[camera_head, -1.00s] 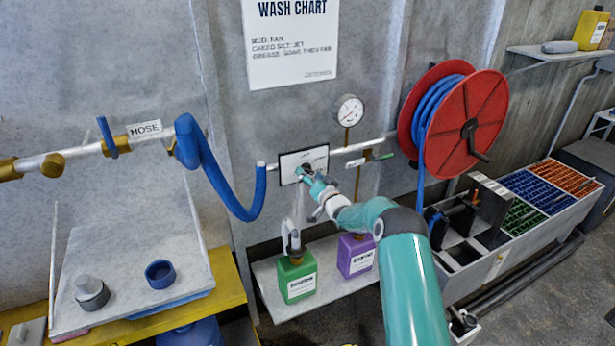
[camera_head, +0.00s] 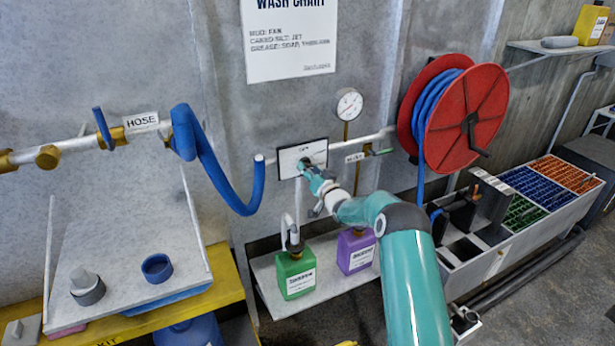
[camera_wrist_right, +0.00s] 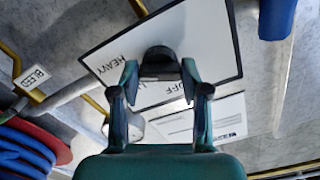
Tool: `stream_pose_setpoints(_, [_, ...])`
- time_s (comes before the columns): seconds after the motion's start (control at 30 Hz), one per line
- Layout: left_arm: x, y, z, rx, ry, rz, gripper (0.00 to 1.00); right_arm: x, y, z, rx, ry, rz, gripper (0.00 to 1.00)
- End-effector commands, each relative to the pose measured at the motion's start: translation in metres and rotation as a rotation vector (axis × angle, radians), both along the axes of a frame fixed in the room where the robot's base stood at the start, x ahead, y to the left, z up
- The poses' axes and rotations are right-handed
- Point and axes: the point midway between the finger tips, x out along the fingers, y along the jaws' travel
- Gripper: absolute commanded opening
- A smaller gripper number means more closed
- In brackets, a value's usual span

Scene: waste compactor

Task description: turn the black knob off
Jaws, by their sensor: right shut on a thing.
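The black knob (camera_wrist_right: 159,61) sits on a white, black-edged panel (camera_wrist_right: 205,35) in the right wrist view. The panel reads HEAVY on one side and OFF on the other; a label below the knob is partly hidden. My right gripper (camera_wrist_right: 159,72) is shut on the knob, one teal finger on each side. In the head view the panel (camera_head: 289,163) is on the wall, and my right gripper (camera_head: 305,165) covers most of the knob. The knob's pointer direction cannot be made out. My left gripper is not in view.
A blue hose (camera_head: 215,172) hangs left of the panel. A gauge (camera_head: 348,104) and red hose reel (camera_head: 480,115) are to its right. Green (camera_head: 294,275) and purple (camera_head: 356,252) jugs stand on a shelf below. A pipe (camera_head: 370,142) runs along the wall.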

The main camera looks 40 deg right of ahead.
Motion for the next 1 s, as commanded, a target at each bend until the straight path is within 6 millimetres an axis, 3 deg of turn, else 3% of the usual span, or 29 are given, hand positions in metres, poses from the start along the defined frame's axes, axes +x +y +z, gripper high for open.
stream_pose_setpoints(0.03, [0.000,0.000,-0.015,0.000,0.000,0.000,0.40,0.001,0.000,0.000,-0.032,-0.006,0.001,0.11])
stream_pose_setpoints(0.5, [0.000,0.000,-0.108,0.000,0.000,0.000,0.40,0.001,0.000,0.000,-0.416,0.107,-0.003,0.11])
stream_pose_setpoints(1.0, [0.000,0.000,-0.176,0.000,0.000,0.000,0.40,0.000,0.000,0.004,-0.868,0.250,-0.005,0.11])
